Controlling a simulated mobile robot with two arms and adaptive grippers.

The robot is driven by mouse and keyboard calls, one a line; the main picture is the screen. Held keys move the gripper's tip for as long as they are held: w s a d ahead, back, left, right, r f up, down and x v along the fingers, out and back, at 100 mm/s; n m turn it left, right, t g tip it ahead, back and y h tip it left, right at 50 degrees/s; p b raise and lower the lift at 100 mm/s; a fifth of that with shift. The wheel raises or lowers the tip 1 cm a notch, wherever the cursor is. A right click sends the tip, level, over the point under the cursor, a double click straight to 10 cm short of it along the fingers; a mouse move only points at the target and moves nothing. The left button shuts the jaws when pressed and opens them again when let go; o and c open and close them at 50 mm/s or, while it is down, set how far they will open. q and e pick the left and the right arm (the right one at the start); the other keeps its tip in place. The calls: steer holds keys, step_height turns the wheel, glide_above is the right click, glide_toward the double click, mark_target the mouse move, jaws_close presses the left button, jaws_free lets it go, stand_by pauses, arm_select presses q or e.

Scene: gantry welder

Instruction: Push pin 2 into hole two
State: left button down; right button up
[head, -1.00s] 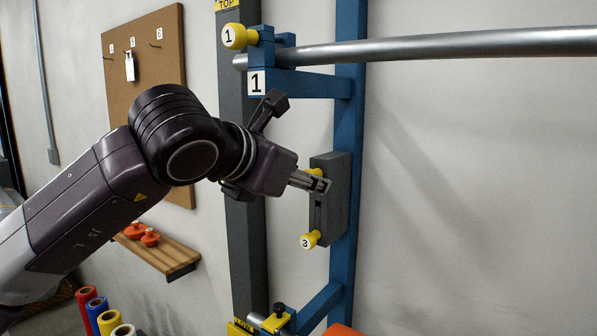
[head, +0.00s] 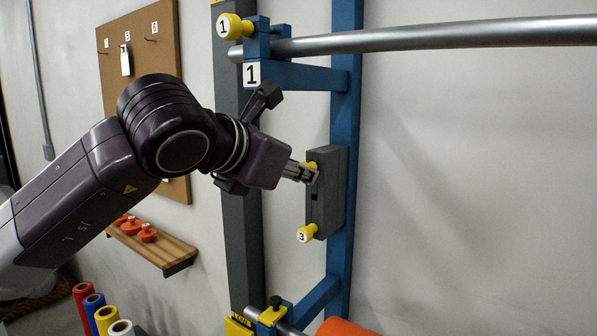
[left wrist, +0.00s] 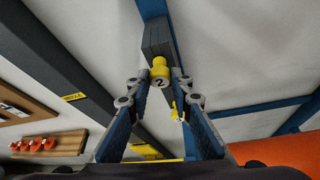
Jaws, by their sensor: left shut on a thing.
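Pin 2 (left wrist: 159,69), a yellow knob with a "2" on its face, sits between the two finger pads of my left gripper (left wrist: 158,85) in the left wrist view. In the head view, my left gripper (head: 309,174) is shut on it at the upper part of a dark grey block (head: 331,202) on the blue post. Only a bit of yellow shows there past the fingers. The pin points at the block; its shaft and hole two are hidden, so I cannot tell its depth. My right gripper is not in view.
Yellow pin 3 (head: 306,234) sticks out of the block's lower end, just below my gripper. A wooden shelf (head: 155,250) is lower left. Right of the post is bare wall.

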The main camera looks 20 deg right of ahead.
arm_select(q)
steer(key=s+a+b, duration=0.4)
steer(key=a+b, duration=0.1)
steer(key=shift+s+a, duration=0.25)
steer(key=shift+a, duration=0.1)
stand_by(0.7)
